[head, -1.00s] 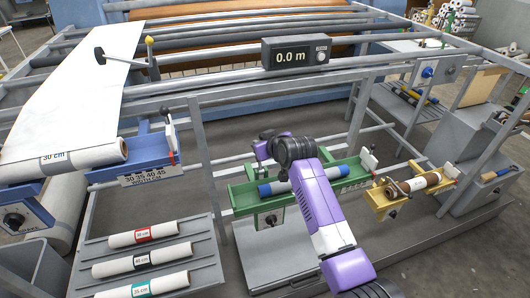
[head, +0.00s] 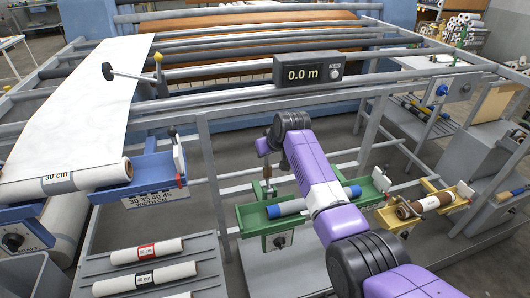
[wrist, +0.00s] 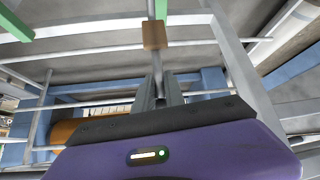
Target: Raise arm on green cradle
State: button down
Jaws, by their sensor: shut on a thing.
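The green cradle (head: 250,216) stands right of centre in the head view. A roll with blue ends (head: 288,208) lies in it, its middle hidden behind my purple arm. A thin upright rod with a brown part (head: 267,172) stands at the cradle's left end. In the wrist view, a brown block (wrist: 154,35) sits on this rod just beyond my gripper (wrist: 160,84), whose narrow fingers are shut on the rod.
The yellow cradle (head: 462,191) with a brown roll (head: 425,204) is close on the right. The blue cradle (head: 150,172) and a rack of white rolls (head: 147,251) are on the left. Grey frame bars and the 0.0 m display (head: 308,72) stand behind.

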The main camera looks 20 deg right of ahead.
jog(key=c, duration=1.5)
grip_release()
jog(key=shift+o, duration=0.2)
jog(key=v, duration=0.7)
jog(key=shift+s+r, duration=0.25)
